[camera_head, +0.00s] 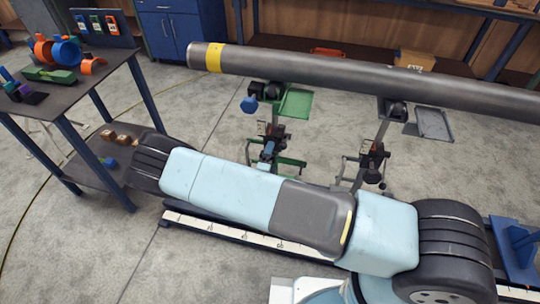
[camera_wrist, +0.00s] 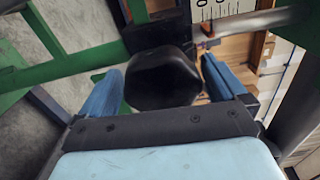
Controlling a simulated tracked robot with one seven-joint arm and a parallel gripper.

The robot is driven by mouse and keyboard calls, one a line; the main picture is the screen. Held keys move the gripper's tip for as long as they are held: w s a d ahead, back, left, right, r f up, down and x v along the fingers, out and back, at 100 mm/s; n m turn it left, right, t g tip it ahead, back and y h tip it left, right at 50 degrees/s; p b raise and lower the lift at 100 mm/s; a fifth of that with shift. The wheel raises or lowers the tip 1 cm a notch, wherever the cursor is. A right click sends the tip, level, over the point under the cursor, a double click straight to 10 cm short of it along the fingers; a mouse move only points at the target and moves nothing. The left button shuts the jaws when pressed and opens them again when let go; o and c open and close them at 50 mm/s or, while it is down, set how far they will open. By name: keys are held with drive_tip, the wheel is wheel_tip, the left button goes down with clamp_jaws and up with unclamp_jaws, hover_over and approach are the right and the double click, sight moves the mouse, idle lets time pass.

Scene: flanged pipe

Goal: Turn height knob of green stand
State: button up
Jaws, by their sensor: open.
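The green stand (camera_head: 296,104) is under the left part of the pipe, with a green tray at its top and green feet on the floor. In the wrist view its green bars (camera_wrist: 75,66) cross the left side. A dark, faceted height knob (camera_wrist: 162,80) fills the middle of that view. My gripper (camera_wrist: 161,68) is open, with one blue finger on each side of the knob; gaps seem to show beside it, and contact cannot be told. In the head view a blue finger shows low at the stand (camera_head: 267,149); my arm hides the rest.
A long grey pipe (camera_head: 330,73) with a yellow band lies across both stands. A second, grey stand (camera_head: 373,158) is to the right. A work table (camera_head: 97,79) with coloured parts is at left. A white ruler scale (camera_wrist: 212,9) shows beyond the knob.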

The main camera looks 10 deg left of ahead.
drive_tip(key=s+a, duration=0.1)
drive_tip(key=s, duration=1.1)
drive_tip(key=shift+s+a, duration=0.35)
drive_tip(key=shift+s, duration=0.05)
drive_tip(key=shift+f, duration=0.1)
